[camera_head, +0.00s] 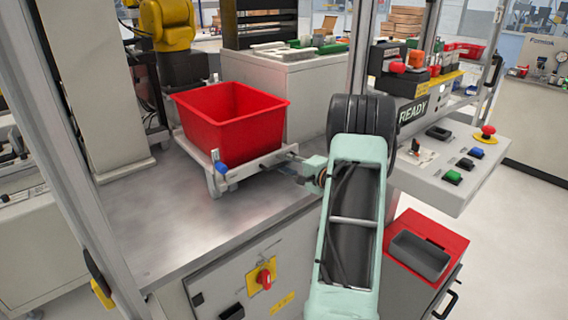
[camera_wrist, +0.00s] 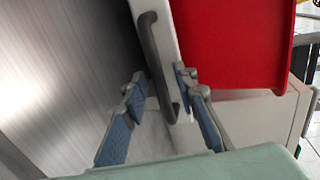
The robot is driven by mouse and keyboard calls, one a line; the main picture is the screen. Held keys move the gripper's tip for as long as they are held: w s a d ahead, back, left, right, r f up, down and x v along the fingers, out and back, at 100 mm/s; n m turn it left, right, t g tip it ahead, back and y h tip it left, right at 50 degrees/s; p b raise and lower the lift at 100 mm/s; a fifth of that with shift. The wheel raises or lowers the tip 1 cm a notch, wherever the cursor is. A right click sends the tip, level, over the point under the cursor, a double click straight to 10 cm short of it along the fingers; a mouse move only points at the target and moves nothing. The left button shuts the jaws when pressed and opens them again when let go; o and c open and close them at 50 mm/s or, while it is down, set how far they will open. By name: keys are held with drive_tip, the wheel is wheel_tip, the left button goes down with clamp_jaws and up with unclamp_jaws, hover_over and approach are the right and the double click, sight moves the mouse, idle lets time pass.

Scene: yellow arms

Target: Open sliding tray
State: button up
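The sliding tray (camera_head: 258,162) is a pale frame on the metal worktop and carries a red bin (camera_head: 232,112). In the wrist view the tray's pale front edge (camera_wrist: 168,38) bears a dark grey bar handle (camera_wrist: 154,62). The red bin (camera_wrist: 245,45) shows beyond the edge. My gripper (camera_wrist: 158,78) is open, with blue-padded fingers on either side of the lower part of the handle. I cannot tell whether either finger touches it. In the head view my gripper (camera_head: 312,171) is at the tray's right side, small and partly hidden by my arm.
A control panel (camera_head: 450,162) with buttons juts out at the right. A red-topped cabinet (camera_head: 428,245) with a grey bin stands below it. A vertical frame post (camera_head: 60,140) rises at the left. The worktop (camera_head: 190,225) in front of the tray is clear.

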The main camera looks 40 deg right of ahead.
drive_tip(key=shift+w, duration=0.4)
drive_tip(key=shift+c, duration=0.5)
clamp_jaws()
